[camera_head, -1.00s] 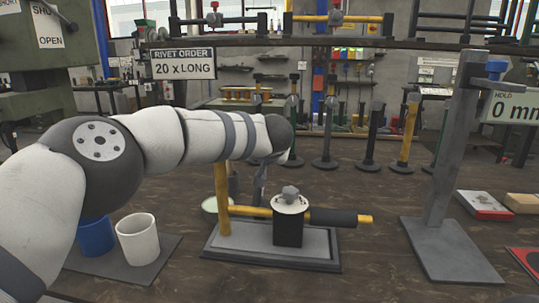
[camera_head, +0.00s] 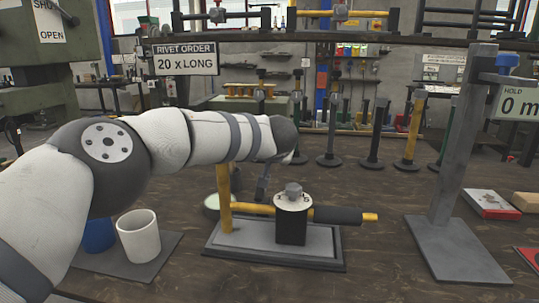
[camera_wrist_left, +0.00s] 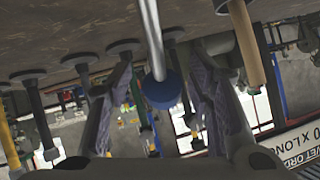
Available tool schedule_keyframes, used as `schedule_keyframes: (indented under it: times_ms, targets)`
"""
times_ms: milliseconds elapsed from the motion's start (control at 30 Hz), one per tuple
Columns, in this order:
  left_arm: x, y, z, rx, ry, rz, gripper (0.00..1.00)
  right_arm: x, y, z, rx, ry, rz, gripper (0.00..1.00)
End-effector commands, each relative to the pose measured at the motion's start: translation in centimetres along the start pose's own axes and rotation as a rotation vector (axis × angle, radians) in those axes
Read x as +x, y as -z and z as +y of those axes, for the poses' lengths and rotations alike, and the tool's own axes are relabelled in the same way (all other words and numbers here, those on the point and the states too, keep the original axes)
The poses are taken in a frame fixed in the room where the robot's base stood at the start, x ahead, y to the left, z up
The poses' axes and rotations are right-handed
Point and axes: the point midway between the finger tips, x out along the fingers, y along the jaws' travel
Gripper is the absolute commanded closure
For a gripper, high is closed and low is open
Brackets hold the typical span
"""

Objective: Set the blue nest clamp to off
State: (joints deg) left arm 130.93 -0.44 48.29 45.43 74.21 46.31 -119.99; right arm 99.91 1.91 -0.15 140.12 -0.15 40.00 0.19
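A grey rod with a blue knob (camera_wrist_left: 162,91), which looks like the blue clamp's lever, shows in the left wrist view. In the head view my left arm hides it. My left gripper (camera_wrist_left: 155,80) is open, with one finger on each side of the blue knob; I cannot tell whether either touches it. My right gripper is not in view.
A fixture with a yellow bar, a black block and a grey dial knob (camera_head: 293,190) stands on a grey base (camera_head: 250,253). A white cup (camera_head: 139,236) and a blue cup (camera_head: 99,234) stand left. A grey post (camera_head: 462,150) stands right. Several upright posts stand behind.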

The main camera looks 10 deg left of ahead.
Motion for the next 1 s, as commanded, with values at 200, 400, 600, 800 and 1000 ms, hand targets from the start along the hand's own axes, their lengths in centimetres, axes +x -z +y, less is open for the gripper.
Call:
schedule_keyframes:
  times_ms: [200,400,600,800,1000]
  targets:
    - [-0.2,0.2,-0.1,-0.001,0.001,0.003,0.53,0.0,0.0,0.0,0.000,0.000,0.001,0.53]
    - [-3.2,0.4,-0.2,0.003,0.000,0.006,0.53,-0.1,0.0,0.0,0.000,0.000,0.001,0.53]
    - [-8.5,0.3,-0.1,0.001,0.000,0.006,0.53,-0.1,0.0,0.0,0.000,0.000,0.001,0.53]
    - [-11.7,0.2,-0.1,0.000,0.001,0.003,0.53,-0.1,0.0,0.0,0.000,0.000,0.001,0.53]
    - [-12.1,0.1,-0.1,-0.001,0.001,0.002,0.53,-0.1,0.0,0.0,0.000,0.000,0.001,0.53]
